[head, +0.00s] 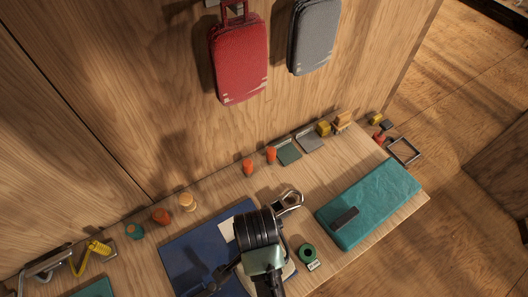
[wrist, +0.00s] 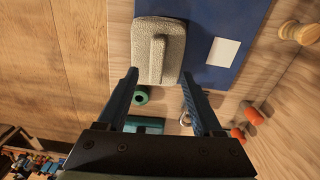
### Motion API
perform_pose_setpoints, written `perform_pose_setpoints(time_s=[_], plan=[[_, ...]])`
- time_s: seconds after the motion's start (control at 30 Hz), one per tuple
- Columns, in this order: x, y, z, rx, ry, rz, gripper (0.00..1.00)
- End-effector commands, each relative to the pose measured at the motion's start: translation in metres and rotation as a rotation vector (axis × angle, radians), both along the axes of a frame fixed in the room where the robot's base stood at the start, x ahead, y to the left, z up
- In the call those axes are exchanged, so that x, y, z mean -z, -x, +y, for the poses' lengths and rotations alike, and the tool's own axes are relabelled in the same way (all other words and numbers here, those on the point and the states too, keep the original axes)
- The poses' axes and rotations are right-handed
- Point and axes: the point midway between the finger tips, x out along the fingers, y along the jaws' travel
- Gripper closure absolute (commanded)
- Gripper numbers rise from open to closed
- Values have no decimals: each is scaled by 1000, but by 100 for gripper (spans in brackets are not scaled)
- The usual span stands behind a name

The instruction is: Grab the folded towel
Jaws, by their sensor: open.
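The folded towel (wrist: 150,64) is a pale beige, knobbly block with a raised strip along its middle. In the wrist view it lies at the top centre, partly on the edge of a dark blue mat (wrist: 205,75). My gripper (wrist: 160,74) is open and empty. Its fingertips appear at the left and right sides of the towel's near end, and I see no clear contact. In the head view my wrist and gripper hide most of the towel, and only a pale edge (head: 287,272) shows beside them.
A green ring-shaped roll (head: 307,251) sits right of the gripper, near a teal case (head: 375,200) with a dark handle. A metal tool (head: 290,201) lies behind. Orange floats (head: 248,168) stand along the back. Red (head: 239,60) and grey (head: 314,35) cases hang above.

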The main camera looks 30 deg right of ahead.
Motion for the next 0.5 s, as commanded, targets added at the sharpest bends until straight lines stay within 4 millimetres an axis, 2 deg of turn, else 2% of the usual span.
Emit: perform_pose_setpoints(time_s=[0.1, 0.2, 0.5], plan=[[24, 1, 0, -1, -1, 2, 32], [38, 0, -1, -2, 0, 0, 32], [60, 3, -7, 0, 0, 0, 32]])
